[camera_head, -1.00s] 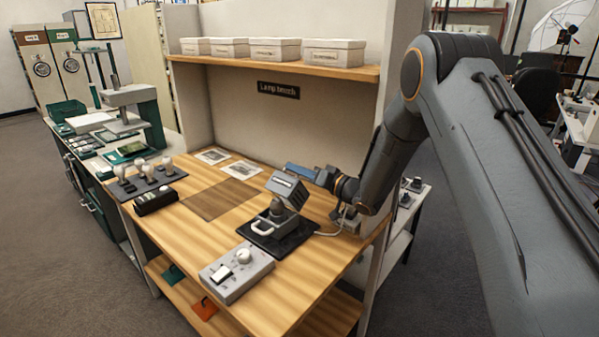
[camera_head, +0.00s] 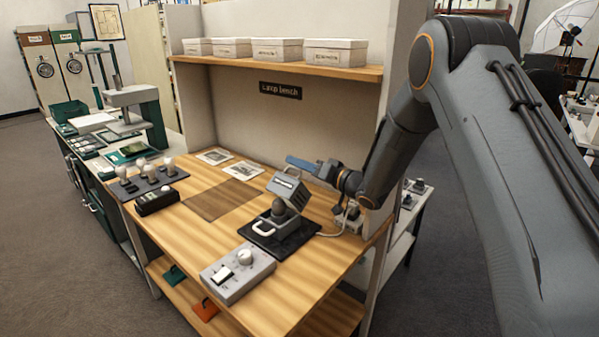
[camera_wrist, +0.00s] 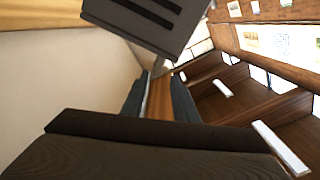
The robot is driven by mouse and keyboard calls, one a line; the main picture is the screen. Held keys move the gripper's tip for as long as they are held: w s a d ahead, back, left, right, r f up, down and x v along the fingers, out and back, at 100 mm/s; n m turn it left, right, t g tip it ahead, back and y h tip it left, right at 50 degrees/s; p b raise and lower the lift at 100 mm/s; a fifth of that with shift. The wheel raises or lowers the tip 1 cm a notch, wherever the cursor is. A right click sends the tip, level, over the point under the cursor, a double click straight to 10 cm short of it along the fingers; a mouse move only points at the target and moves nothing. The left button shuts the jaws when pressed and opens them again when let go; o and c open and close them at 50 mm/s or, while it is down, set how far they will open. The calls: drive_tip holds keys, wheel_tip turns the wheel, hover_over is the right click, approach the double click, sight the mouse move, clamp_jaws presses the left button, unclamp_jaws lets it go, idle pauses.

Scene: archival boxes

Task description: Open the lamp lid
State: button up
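The lamp on the bench has a black base plate (camera_head: 290,243) with a light handle loop (camera_head: 262,228) at its front. Its grey box-shaped lid (camera_head: 288,188) is tilted up, and a round dark bulb shows beneath it. My gripper (camera_head: 300,163) is just behind the lid's upper edge, its blue fingers pointing left. In the wrist view the lid (camera_wrist: 150,18) with dark slots fills the top, beyond the fingers. The two fingers (camera_wrist: 158,98) are apart with nothing held between them. Whether a finger touches the lid cannot be told.
A grey control box (camera_head: 238,274) stands at the bench front. A black box (camera_head: 157,201) and a rack of bulbs (camera_head: 148,178) are at the left. A shelf (camera_head: 280,69) with white boxes hangs above.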

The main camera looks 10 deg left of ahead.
wheel_tip(320, 180, up, 8)
drive_tip(key=shift+f+b, duration=0.15)
drive_tip(key=shift+b, duration=0.65)
